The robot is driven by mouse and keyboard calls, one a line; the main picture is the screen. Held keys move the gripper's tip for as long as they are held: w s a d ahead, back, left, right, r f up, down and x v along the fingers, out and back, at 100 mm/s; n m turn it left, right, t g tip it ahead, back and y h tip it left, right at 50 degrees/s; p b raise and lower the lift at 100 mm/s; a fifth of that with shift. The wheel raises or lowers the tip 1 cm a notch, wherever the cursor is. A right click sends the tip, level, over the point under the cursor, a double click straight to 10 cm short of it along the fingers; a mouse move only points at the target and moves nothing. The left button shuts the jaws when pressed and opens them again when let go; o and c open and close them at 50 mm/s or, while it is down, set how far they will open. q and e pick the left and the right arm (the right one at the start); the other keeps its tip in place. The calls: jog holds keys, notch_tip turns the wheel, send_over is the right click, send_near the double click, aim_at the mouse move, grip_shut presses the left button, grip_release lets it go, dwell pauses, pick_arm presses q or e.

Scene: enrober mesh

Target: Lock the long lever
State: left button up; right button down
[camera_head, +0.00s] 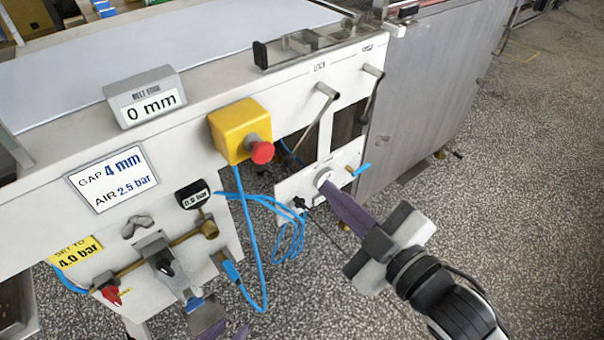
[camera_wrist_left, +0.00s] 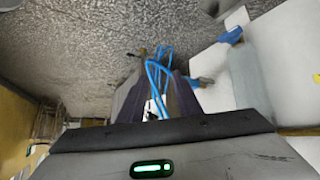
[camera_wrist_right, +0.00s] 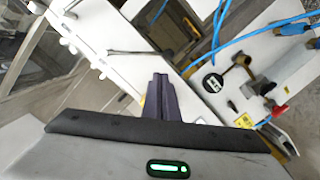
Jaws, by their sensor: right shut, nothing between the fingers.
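Two levers with round grey knobs hang on the white machine side in the head view. The right lever (camera_head: 369,92) is shorter and hangs nearly straight. My right gripper (camera_head: 328,187) is shut and empty, its tips at a round fitting on a white panel below the levers. Its closed fingers (camera_wrist_right: 158,95) show in the right wrist view, with a thin dark rod beyond them. My left gripper (camera_wrist_left: 157,98) is open and empty; in the head view only a purple bit shows at the bottom.
A yellow emergency-stop box (camera_head: 236,128), blue hoses (camera_head: 258,230) and a gauge reading 0.0 bar (camera_head: 193,197) lie left of the right gripper. A small blue handle (camera_head: 361,169) sits on the white panel. The speckled floor at right is open.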

jog(key=shift+s+a+r+n+y, duration=0.15)
jog(key=shift+a+r+n+y, duration=0.2)
jog(key=shift+r+n, duration=0.25)
jog(key=shift+s+a+r+n+y, duration=0.15)
jog(key=shift+a+r+n+y, duration=0.2)
jog(key=shift+r, duration=0.3)
jog(key=w+a+f+b, duration=0.2)
jog(key=w+a+f, duration=0.1)
jog(key=w, duration=0.7)
jog(key=shift+w+a, duration=0.25)
jog(key=shift+a, duration=0.3)
jog(key=shift+f, duration=0.15)
